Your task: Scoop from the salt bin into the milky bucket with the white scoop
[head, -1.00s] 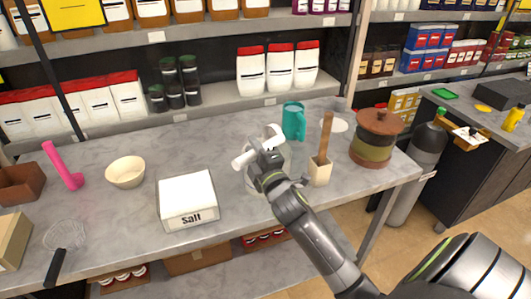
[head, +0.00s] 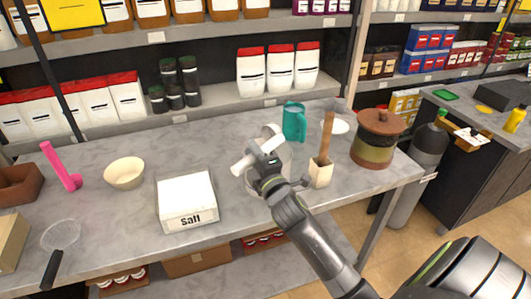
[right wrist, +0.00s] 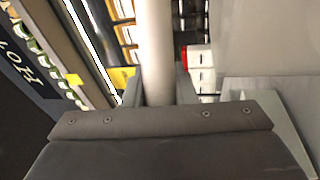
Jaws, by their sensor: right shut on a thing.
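The salt bin (head: 187,196) is a white box marked "Salt" on the grey counter, left of my right gripper. My right gripper (head: 264,158) is shut on the white scoop (head: 243,165). The scoop's pale handle also shows upright between the fingers in the right wrist view (right wrist: 157,50). In the head view the scoop is over the milky bucket (head: 284,158), a pale translucent vessel partly hidden behind my gripper and wrist. Whether the scoop holds salt cannot be seen. My left gripper is not in view.
A teal mug (head: 294,122) stands behind the bucket. A beige holder (head: 320,173) with a wooden handle and a brown lidded pot (head: 376,138) stand to the right. A cream bowl (head: 125,173), pink tool (head: 60,166) and strainer (head: 62,235) are left. Some counter between bowl and bin is clear.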

